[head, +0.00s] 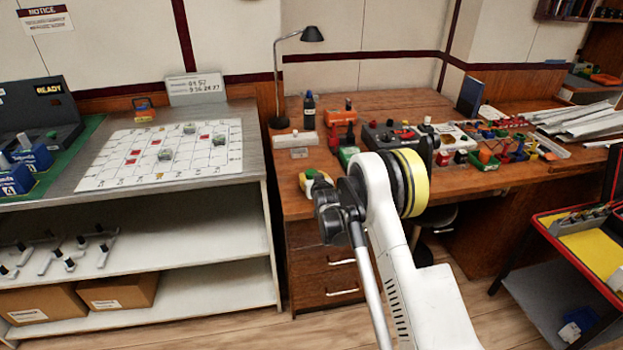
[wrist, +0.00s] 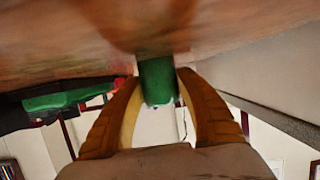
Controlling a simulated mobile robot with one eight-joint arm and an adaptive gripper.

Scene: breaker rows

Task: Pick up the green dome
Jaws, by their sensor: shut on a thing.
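The green dome (wrist: 157,82) shows in the wrist view as a smooth green, rounded-sided piece between the fingers. My gripper (wrist: 159,76) has its two orange-brown fingers closed on it from both sides. The wooden surface fills the top of that view, close to the piece; whether the two touch I cannot tell. In the head view, a small yellow and green patch (head: 316,181) shows at the desk's front left corner, just beyond my dark wrist. My arm hides part of that area.
A green and dark object (wrist: 55,102) lies close by in the wrist view. The wooden desk (head: 290,205) holds a black lamp (head: 281,121), a dark bottle (head: 309,112) and several coloured parts. A shelf unit with a white marked board (head: 110,180) stands left.

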